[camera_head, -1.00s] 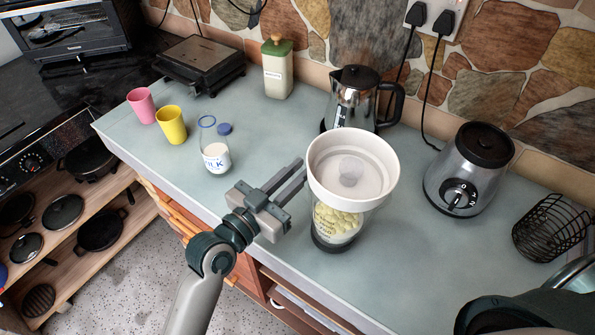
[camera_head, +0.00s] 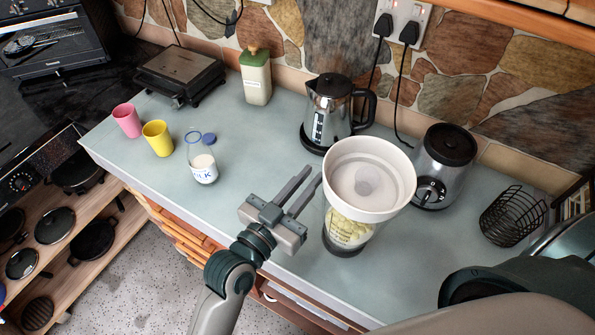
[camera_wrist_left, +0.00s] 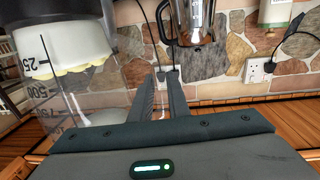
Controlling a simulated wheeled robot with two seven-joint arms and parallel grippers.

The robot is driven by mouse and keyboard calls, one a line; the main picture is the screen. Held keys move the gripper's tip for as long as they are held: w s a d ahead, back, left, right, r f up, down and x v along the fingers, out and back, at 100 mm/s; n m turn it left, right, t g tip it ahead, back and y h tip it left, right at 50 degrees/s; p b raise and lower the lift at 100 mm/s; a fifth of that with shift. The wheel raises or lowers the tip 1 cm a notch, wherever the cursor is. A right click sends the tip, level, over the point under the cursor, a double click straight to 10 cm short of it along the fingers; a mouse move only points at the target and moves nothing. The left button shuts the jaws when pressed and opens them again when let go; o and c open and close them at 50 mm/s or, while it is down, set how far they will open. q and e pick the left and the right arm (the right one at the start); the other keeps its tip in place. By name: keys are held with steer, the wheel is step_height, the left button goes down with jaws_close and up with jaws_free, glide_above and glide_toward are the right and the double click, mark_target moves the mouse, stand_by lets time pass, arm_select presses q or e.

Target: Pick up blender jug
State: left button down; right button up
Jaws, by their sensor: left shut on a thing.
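The blender jug (camera_head: 343,240) is clear, with a wide white round top (camera_head: 402,205), just right of the middle in the head view. Pale yellow pieces and dark lettering show in or through its lower part. In the left wrist view the jug (camera_wrist_left: 75,100) fills the left side, see-through with dark volume marks. My left gripper (camera_head: 304,187) is at the jug's left side, shut on it with a small gap between the fingers. The gripped part is see-through and hard to make out. Whether the jug's bottom touches the counter I cannot tell.
The blender base (camera_head: 440,165) stands right of the jug. The kettle (camera_head: 330,115) is behind it. A black wire basket (camera_head: 512,215) is at the right. The milk bottle (camera_head: 203,165), yellow cup (camera_head: 158,138) and pink cup (camera_head: 127,120) stand left. Counter (camera_head: 245,165) between is clear.

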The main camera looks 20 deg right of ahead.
arm_select(q)
steer(key=shift+s+d+r+p, duration=0.7)
steer(key=shift+s+r+p, duration=0.15)
steer(key=shift+s+p, duration=0.1)
steer(key=shift+s+d+r+p, duration=0.65)
steer(key=shift+s+r+p, duration=0.15)
steer(key=shift+s, duration=0.15)
arm_select(e)
steer(key=shift+r, duration=2.05)
arm_select(q)
steer(key=shift+s, duration=0.1)
